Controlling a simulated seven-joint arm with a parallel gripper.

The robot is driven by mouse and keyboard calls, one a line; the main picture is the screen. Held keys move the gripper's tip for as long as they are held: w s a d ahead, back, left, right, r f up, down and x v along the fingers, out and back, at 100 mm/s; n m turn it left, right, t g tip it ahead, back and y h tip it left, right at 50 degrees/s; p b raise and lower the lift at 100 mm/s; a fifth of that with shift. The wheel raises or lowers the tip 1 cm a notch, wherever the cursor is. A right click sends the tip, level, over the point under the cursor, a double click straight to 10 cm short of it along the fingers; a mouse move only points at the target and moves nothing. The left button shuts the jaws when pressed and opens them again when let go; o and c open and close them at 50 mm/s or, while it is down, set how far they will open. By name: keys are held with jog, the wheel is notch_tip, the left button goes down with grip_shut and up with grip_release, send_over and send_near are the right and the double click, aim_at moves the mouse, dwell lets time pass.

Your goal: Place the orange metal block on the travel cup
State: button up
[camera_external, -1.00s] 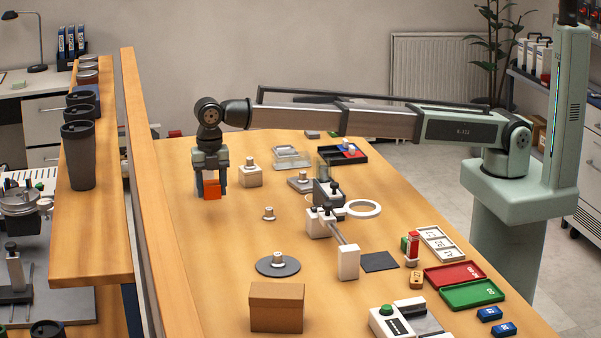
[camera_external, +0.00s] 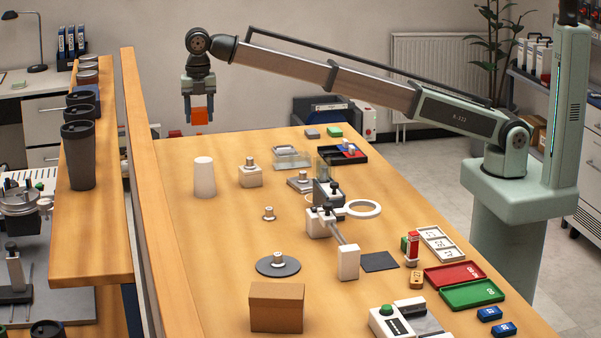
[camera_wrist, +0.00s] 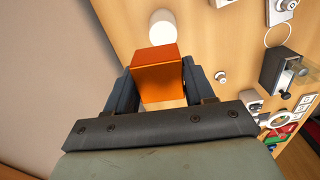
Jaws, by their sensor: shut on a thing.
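The orange metal block (camera_external: 200,117) is held between the two fingers of my gripper (camera_external: 199,121), high above the far left part of the table. In the wrist view the block (camera_wrist: 156,72) fills the space between the fingers. A tall dark lidded travel cup (camera_external: 78,158) stands upright on the raised wooden shelf at the left. Other dark lidded cups (camera_external: 80,98) stand behind it. My gripper is to the right of these cups and apart from them. The wrist view does not show them.
A white tapered cup-like piece (camera_external: 204,178) stands on the table below my gripper; the wrist view also shows it (camera_wrist: 162,27). A tall wooden partition (camera_external: 150,190) separates table and shelf. Weights, a magnifier ring (camera_external: 363,208) and a cardboard box (camera_external: 277,307) occupy the table.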

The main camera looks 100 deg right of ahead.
aim_at(203, 160)
jog(key=shift+s+f+n, duration=0.25)
jog(key=shift+s+n, duration=0.1)
jog(key=shift+n, duration=0.05)
jog(key=shift+f, duration=0.25)
jog(key=shift+a+f, duration=0.1)
jog(key=shift+f, duration=4.6)
jog(key=shift+f, duration=0.1)
jog(key=o, duration=1.2)
notch_tip(203, 160, up, 12)
jog(key=shift+r, duration=0.1)
